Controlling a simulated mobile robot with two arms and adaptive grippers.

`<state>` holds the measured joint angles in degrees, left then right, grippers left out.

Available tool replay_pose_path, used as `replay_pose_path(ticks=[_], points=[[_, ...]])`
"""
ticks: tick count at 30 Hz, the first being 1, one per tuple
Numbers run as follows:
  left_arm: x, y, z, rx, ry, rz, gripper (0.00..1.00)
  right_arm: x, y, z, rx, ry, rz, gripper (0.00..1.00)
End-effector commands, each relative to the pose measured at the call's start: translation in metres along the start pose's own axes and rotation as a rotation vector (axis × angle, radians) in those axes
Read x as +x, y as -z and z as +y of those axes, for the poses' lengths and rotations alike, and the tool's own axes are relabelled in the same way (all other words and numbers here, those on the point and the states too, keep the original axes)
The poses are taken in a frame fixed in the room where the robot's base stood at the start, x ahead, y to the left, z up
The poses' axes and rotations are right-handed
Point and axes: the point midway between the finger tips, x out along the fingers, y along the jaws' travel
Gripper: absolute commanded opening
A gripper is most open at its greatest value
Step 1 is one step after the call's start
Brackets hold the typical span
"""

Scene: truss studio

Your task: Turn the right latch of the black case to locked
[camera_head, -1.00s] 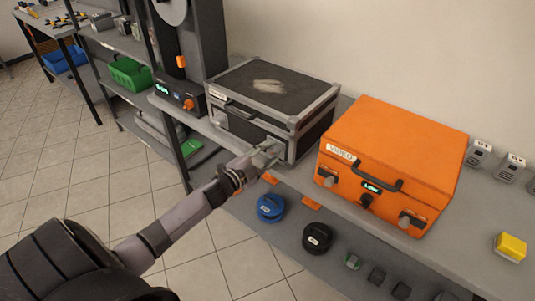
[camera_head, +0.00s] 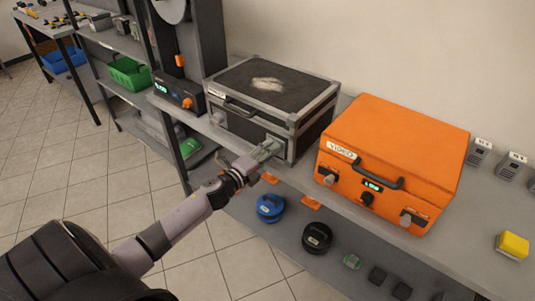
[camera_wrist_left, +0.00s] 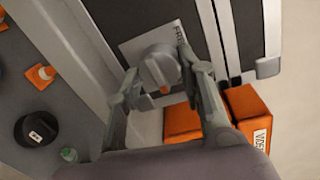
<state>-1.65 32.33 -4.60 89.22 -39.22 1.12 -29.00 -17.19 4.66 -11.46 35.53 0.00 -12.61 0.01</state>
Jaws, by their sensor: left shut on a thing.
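The black case (camera_head: 262,92) with grey metal edges stands closed on the upper shelf. Its right latch (camera_wrist_left: 160,66) is a round grey knob with a raised grip bar and a small orange mark, on a pale square plate with small print at its edge. My left gripper (camera_wrist_left: 157,66) is shut on this knob, one finger on each side. In the head view my left gripper (camera_head: 266,151) is at the right of the case's front and mostly hides the latch. The left latch (camera_head: 219,117) is left of the handle. My right gripper is not in view.
An orange case (camera_head: 400,150) stands close to the right of the black case. A device with a green display (camera_head: 180,92) stands to the left. A yellow block (camera_head: 512,246) is on the shelf at right. Blue (camera_head: 270,207) and black (camera_head: 317,237) round items are on the shelf below.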

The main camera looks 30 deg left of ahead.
Motion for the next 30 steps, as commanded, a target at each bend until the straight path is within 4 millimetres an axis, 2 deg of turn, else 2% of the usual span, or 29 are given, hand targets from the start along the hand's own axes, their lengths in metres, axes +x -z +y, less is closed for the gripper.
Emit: replay_pose_path(ticks=[17, 18, 27, 30], points=[[-0.0002, 0.0007, 0.0005, 0.033, -0.001, -0.001, 0.08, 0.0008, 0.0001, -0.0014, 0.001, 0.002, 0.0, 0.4], [-0.0002, 0.0007, 0.0006, 0.033, -0.001, -0.001, 0.37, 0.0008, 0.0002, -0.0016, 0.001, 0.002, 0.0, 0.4], [-0.0001, 0.0004, 0.0005, 0.032, -0.001, -0.002, 0.56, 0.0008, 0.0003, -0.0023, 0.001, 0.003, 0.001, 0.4], [-0.0001, 0.0004, 0.0004, 0.031, -0.001, -0.002, 0.56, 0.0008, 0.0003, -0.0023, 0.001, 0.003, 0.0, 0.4]])
